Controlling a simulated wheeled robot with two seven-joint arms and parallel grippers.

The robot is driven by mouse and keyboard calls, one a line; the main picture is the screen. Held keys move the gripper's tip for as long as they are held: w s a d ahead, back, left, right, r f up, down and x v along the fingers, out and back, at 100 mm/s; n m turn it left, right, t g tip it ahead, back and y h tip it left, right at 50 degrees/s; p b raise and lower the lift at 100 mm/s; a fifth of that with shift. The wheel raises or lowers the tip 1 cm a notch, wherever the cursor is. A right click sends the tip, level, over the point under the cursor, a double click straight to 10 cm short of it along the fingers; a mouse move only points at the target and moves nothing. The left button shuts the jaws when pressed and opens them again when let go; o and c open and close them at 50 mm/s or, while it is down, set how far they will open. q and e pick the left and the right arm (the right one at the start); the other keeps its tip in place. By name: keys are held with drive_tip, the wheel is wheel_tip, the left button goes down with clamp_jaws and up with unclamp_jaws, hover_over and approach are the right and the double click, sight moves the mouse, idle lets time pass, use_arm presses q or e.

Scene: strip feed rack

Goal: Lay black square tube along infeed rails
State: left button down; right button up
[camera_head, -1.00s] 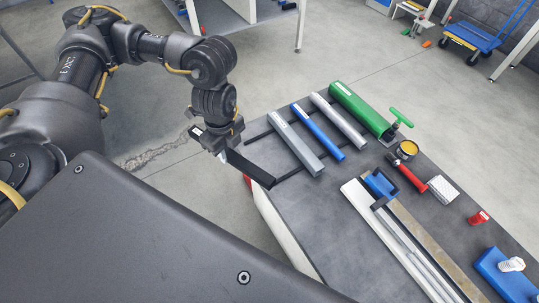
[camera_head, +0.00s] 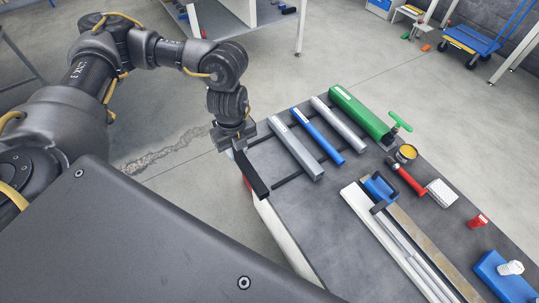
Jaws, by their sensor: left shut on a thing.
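My left gripper (camera_head: 237,147) is shut on the black square tube (camera_head: 252,177) near its upper end in the picture. The tube slants down to the right at the bench's left edge, left of the grey tube (camera_head: 295,150) and roughly alongside it. I cannot tell whether it touches the dark bars (camera_head: 290,180) under the other tubes. Long pale rails (camera_head: 385,245) run along the front of the bench, with a blue block (camera_head: 380,188) at their far end. Which pair is the infeed rails is not clear. My right gripper is not in view.
A blue tube (camera_head: 317,135), a silver tube (camera_head: 339,124) and a green tube (camera_head: 360,113) lie on the bench. A red-handled tool (camera_head: 406,175), a yellow-topped tin (camera_head: 406,153) and a red cup (camera_head: 477,222) stand right. Bare bench (camera_head: 300,225) lies left of the rails.

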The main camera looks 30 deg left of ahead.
use_arm(q)
drive_tip(key=w+d+f+p, duration=0.1)
drive_tip(key=w+f, duration=0.1)
drive_tip(key=w, duration=0.1)
drive_tip(key=w+d+f+p, duration=0.1)
drive_tip(key=w+d+f, duration=0.1)
drive_tip(key=w, duration=0.1)
drive_tip(key=w+d+f+p, duration=0.1)
drive_tip(key=w+f, duration=0.1)
drive_tip(key=w, duration=0.1)
drive_tip(key=shift+d+f, duration=0.15)
drive_tip(key=shift+f, duration=0.25)
drive_tip(key=shift+w+d+f, duration=0.15)
drive_tip(key=shift+w+f, duration=0.25)
drive_tip(key=shift+f, duration=0.15)
drive_tip(key=shift+w+d+f+p, duration=0.2)
drive_tip(key=shift+w+f+p, duration=0.05)
drive_tip(key=shift+f+p, duration=1)
drive_tip(key=shift+p, duration=0.15)
drive_tip(key=shift+w+f, duration=0.1)
drive_tip(key=shift+f, duration=0.4)
drive_tip(key=shift+f, duration=0.1)
